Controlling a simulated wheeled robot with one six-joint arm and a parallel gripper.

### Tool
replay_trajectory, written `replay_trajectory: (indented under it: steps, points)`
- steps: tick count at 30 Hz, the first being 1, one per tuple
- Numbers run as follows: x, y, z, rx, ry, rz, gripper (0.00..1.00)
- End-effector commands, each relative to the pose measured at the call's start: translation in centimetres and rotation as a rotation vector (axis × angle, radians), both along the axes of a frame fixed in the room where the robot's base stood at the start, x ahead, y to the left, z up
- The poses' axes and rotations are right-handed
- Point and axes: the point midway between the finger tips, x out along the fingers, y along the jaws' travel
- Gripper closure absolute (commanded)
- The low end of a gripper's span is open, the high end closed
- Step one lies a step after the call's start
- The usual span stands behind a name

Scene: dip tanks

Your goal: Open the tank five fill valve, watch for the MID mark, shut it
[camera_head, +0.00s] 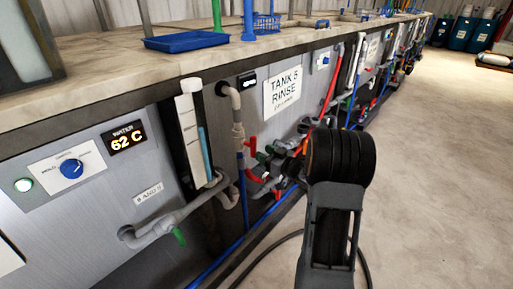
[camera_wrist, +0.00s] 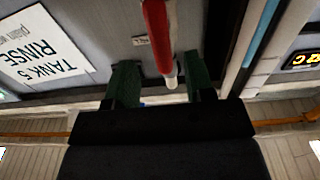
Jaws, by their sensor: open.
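The TANK 5 RINSE sign (camera_head: 283,90) is on the grey tank front, and it also shows upside down in the wrist view (camera_wrist: 40,50). Left of it is a sight gauge (camera_head: 187,128) with a blue column (camera_head: 205,150) in its lower part. Its marks are too small to read. A red valve lever (camera_head: 252,146) is on the pipework below the sign. In the wrist view a red lever (camera_wrist: 157,35) with a pale end reaches between the green fingers of my gripper (camera_wrist: 163,85). The fingers are open, with gaps on both sides of the lever.
Grey pipes (camera_head: 160,225) and a blue pipe (camera_head: 243,190) run along the tank front near my arm. A second red handle (camera_head: 256,178) sits low. A blue tray (camera_head: 187,41) rests on the counter. The floor at right (camera_head: 440,180) is clear.

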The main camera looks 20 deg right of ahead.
Motion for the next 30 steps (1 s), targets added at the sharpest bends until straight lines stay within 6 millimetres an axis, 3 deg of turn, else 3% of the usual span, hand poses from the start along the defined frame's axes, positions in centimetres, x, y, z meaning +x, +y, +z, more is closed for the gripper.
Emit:
replay_trajectory:
  steps: [6, 12, 18, 30]
  points:
    - [-3.9, -1.9, 0.2, 0.0, 0.0, -0.004, 0.51]
    - [-6.1, -2.9, 0.1, 0.0, 0.001, -0.002, 0.51]
    - [-7.1, -3.3, 0.0, -0.001, 0.0, 0.0, 0.51]
    - [-7.1, -3.3, 0.0, -0.001, 0.0, 0.001, 0.51]
